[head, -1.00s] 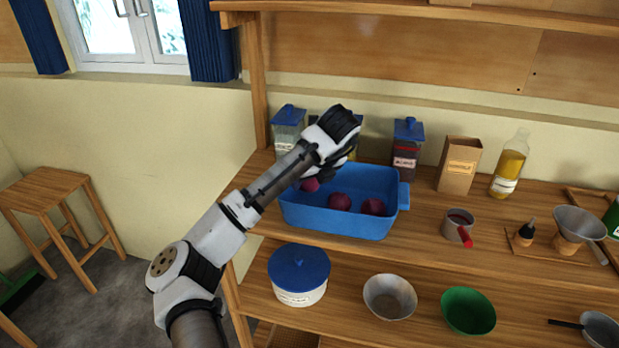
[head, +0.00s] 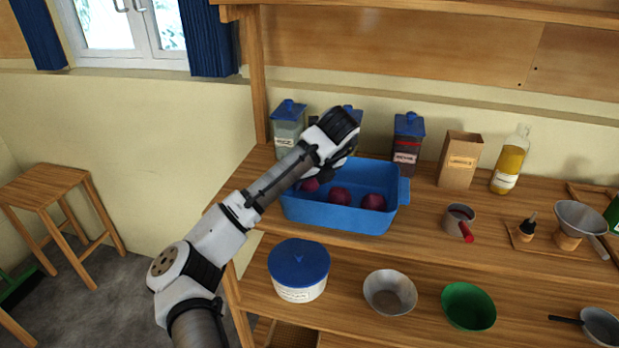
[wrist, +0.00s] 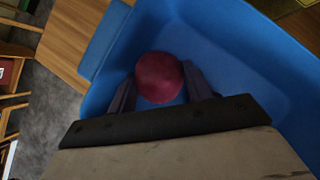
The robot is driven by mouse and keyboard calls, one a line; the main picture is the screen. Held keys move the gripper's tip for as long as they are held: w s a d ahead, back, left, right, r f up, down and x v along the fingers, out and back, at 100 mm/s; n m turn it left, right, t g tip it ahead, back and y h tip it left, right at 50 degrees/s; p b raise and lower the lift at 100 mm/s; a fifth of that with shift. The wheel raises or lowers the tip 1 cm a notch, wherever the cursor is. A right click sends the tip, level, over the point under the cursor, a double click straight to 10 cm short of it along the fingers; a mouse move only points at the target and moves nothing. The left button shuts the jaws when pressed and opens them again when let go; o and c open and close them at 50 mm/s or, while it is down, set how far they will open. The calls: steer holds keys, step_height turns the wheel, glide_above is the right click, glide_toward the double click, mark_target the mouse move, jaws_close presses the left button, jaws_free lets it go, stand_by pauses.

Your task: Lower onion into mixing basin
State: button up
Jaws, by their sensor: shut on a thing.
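A round dark red onion (wrist: 159,77) is between the two fingers of my gripper (wrist: 160,88), which is shut on it. In the head view the held onion (head: 310,185) shows at the left end of the blue basin (head: 338,216), at about rim height. Two more dark red onions (head: 340,196) (head: 373,203) lie inside the basin, to the right of the held one. My gripper (head: 318,176) reaches over the basin's left part, and its wrist hides some of the back rim. In the wrist view the blue basin (wrist: 232,50) surrounds the held onion; any contact with its floor cannot be told.
Lidded jars (head: 408,140) stand behind the basin. A carton (head: 459,163), an oil bottle (head: 510,160) and a red-handled pot (head: 458,220) are to its right. The lower shelf holds a blue-lidded tub (head: 299,270), a metal bowl (head: 390,295) and a green bowl (head: 468,309).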

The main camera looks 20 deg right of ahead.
steer(key=shift+f+b, duration=0.4)
steer(key=shift+f, duration=0.55)
stand_by(0.4)
stand_by(0.4)
steer(key=o, duration=1.1)
